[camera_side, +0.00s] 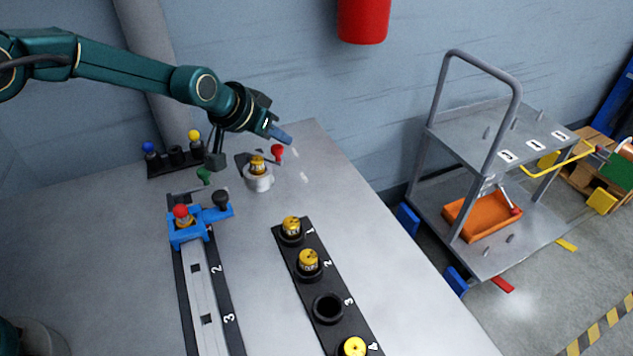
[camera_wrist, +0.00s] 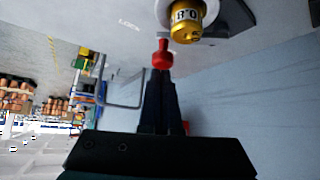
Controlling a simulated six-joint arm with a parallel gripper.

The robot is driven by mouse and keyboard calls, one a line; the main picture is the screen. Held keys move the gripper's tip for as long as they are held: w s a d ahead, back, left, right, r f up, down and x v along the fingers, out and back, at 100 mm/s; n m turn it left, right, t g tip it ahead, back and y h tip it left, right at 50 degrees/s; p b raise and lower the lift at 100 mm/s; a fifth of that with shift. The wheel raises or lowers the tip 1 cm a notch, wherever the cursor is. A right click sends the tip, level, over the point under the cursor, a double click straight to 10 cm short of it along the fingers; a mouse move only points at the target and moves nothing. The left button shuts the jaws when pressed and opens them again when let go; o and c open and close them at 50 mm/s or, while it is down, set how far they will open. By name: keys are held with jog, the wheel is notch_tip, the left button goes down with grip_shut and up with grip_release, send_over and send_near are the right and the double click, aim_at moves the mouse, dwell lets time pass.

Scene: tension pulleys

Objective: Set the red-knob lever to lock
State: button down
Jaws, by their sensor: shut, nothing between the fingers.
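The red-knob lever (camera_side: 277,152) stands at the back of the grey table, just right of a pale cup-shaped holder (camera_side: 258,180) with a yellow cylinder (camera_side: 257,165) in it. My gripper (camera_side: 286,137) is shut and empty, its fingertips just above the red knob. In the wrist view the red knob (camera_wrist: 162,55) shows right at the tips of my shut fingers (camera_wrist: 162,76). I cannot tell whether they touch it. The yellow cylinder (camera_wrist: 187,20) and its holder are beside the knob there. The lever's lock marking is not readable.
A blue carriage (camera_side: 187,234) with red and black knobs sits on a numbered rail at left. A black numbered strip (camera_side: 318,287) holds yellow cylinders, with position 3 empty. A knob rack (camera_side: 174,158) stands behind. A blue wall is close behind the table; a trolley stands right.

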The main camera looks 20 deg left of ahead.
jog(key=shift+s, duration=0.1)
dwell(0.3)
jog(key=shift+s+a+f, duration=0.1)
jog(key=shift+s+a, duration=0.05)
jog(key=shift+s, duration=0.7)
